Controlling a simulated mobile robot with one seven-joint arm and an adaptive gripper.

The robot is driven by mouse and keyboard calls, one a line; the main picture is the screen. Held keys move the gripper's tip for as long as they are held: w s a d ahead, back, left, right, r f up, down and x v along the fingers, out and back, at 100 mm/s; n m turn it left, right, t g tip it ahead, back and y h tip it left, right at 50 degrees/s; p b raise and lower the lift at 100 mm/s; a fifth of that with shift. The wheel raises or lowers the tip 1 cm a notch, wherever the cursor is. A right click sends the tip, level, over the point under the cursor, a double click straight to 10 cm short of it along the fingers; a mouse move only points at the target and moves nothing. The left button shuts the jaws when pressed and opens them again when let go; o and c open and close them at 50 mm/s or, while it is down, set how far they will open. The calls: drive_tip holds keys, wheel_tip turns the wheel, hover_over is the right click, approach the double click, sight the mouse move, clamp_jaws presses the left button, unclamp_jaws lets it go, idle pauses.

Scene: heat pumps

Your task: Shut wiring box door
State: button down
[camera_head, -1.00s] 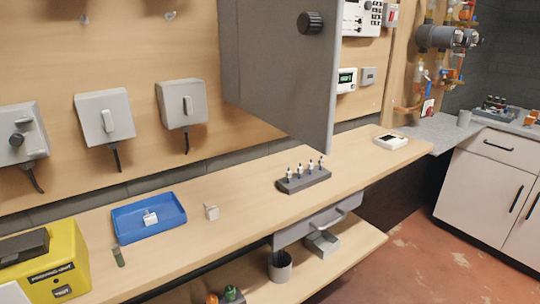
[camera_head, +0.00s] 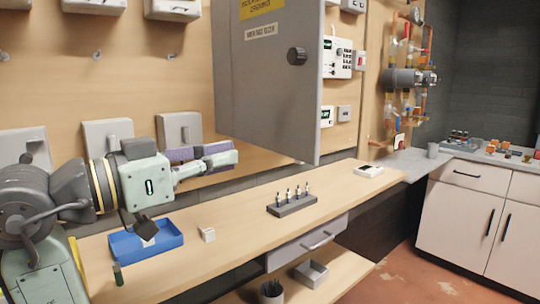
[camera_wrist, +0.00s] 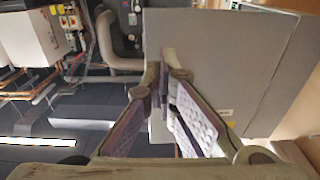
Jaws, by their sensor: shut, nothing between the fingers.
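The wiring box door (camera_head: 262,95) is a large grey panel with a yellow label, a white label and a dark round knob (camera_head: 297,56) near its right edge. It stands swung out from the wooden wall panel, and the inside of the box is hidden behind it. My gripper (camera_head: 236,158) is in front of the wall, left of and near the door's lower left part. Its fingers are shut and empty. In the wrist view the grey door (camera_wrist: 225,65) lies beyond the shut fingers (camera_wrist: 164,65); I cannot tell whether they touch it.
Grey switch boxes (camera_head: 180,131) hang on the wall behind my arm. Red floor lies open at the right.

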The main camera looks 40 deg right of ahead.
sight(309, 146)
drive_tip(key=shift+g, duration=0.3)
drive_tip(key=d+p, duration=0.2)
drive_tip(key=d, duration=0.4)
drive_tip(key=d+p, duration=0.1)
drive_tip(key=d, duration=0.6)
drive_tip(key=shift+s+d+f+p, duration=0.15)
drive_tip(key=shift+s+d+p, duration=0.1)
drive_tip(key=shift+p, duration=0.1)
drive_tip(key=shift+w+d+f, duration=0.1)
drive_tip(key=shift+d, duration=0.35)
